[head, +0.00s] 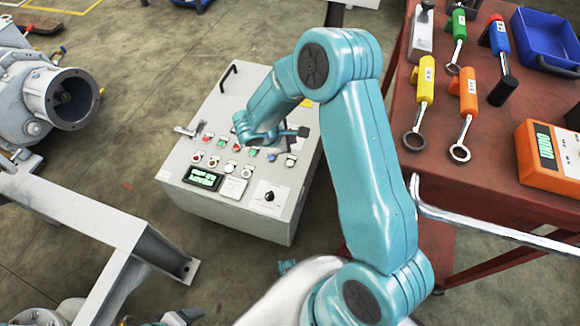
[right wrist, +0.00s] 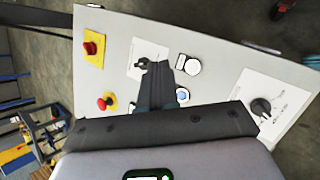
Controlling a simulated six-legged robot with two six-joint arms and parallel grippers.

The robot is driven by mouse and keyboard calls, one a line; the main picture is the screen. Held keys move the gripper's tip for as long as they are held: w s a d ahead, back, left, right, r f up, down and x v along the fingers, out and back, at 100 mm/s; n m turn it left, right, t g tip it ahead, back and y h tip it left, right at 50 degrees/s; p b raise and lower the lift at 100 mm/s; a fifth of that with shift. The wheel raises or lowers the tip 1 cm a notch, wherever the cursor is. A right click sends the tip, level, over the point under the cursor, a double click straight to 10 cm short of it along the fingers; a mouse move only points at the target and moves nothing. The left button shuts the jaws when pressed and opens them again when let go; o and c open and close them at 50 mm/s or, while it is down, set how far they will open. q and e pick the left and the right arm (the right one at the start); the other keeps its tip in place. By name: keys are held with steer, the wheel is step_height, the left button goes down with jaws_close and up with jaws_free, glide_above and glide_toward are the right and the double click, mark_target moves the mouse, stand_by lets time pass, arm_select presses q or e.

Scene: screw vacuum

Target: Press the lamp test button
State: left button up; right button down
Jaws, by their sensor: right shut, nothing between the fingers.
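The grey control panel (head: 220,110) stands in the middle of the head view, with rows of coloured buttons on its sloped top. It fills the right wrist view (right wrist: 225,45) too. No label is legible, so I cannot tell which button is the lamp test. My right arm reaches over the panel in the head view, and its wrist covers some controls; the fingertips are not clear there. In the right wrist view my dark right gripper (right wrist: 168,88) is shut and empty, close to a blue button (right wrist: 183,95) and a white button (right wrist: 193,66). Contact cannot be told.
Two red buttons on yellow plates (right wrist: 95,47) and black rotary knobs (right wrist: 262,107) also sit on the panel. A red-brown table (head: 500,205) with tools and an orange meter (head: 548,160) stands at right. Grey machinery (head: 40,95) and a frame (head: 80,210) stand at left.

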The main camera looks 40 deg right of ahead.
stand_by(0.4)
steer(key=b, duration=0.6)
glide_above(289, 164)
step_height(289, 164, down, 8)
steer(key=shift+f, duration=0.1)
steer(key=shift+f+b, duration=0.3)
stand_by(1.4)
steer(key=shift+f+b, duration=0.4)
steer(key=shift+b, duration=0.25)
steer(key=shift+f+b, duration=0.45)
steer(key=shift+b, duration=0.1)
stand_by(0.5)
steer(key=shift+r, duration=0.1)
steer(key=shift+r+p, duration=0.4)
steer(key=shift+r, duration=0.35)
